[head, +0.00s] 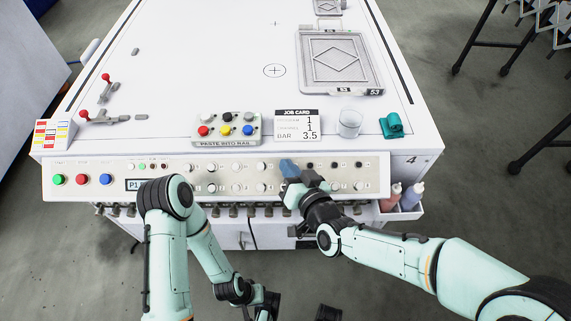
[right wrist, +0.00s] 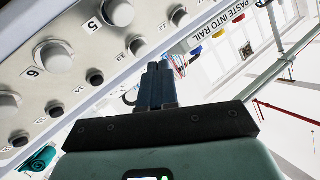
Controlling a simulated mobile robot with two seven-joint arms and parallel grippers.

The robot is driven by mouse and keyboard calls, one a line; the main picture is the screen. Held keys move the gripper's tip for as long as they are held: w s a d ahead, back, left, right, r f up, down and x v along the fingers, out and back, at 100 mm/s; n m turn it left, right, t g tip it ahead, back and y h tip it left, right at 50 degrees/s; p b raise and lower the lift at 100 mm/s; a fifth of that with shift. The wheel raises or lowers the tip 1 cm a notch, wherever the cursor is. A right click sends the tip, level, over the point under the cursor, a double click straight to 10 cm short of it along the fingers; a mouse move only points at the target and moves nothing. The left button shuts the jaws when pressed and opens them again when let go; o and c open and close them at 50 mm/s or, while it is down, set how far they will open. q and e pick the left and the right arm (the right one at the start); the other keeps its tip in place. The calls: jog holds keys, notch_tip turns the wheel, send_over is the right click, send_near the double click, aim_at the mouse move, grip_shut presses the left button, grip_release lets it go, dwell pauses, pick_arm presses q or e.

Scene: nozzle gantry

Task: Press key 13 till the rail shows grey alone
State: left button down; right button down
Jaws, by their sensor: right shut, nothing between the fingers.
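The control panel (head: 110,168) runs along the table's front, with rows of pale knobs and dark keys. My right gripper (head: 289,168) is shut and empty, its blue fingertips over the panel's upper row. In the right wrist view its fingers (right wrist: 158,70) point at the panel, near a dark key (right wrist: 180,17); contact cannot be told. The block marked PASTE INTO RAIL (head: 201,143) bears white, black, grey, red, yellow and blue caps. My left gripper (head: 265,304) hangs low before the table, its fingers unclear.
Green, red and blue buttons (head: 82,180) and a display (head: 134,184) sit at the panel's left. A job card (head: 296,125), a clear cup (head: 350,124) and a teal object (head: 393,125) stand behind it. The white tabletop is mostly clear.

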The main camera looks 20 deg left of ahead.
jog(key=shift+w+f+b, duration=0.25)
jog(key=shift+f+b, duration=0.15)
jog(key=shift+b, duration=0.1)
jog(key=shift+w+a+f+b, duration=0.15)
jog(key=shift+w+f+b, duration=0.15)
jog(key=shift+f+b, duration=0.3)
dwell(0.6)
dwell(0.4)
jog(key=shift+s+r+p, duration=0.4)
jog(key=shift+s+r, duration=0.15)
jog(key=shift+r, duration=0.2)
jog(key=shift+d+r, duration=0.15)
jog(key=shift+d, duration=0.05)
jog(key=s+r+p, duration=0.1)
jog(key=s+r, duration=0.1)
jog(key=r+p, duration=0.1)
jog(key=r, duration=0.1)
jog(key=shift+s+d+p, duration=0.35)
jog(key=shift+s, duration=0.05)
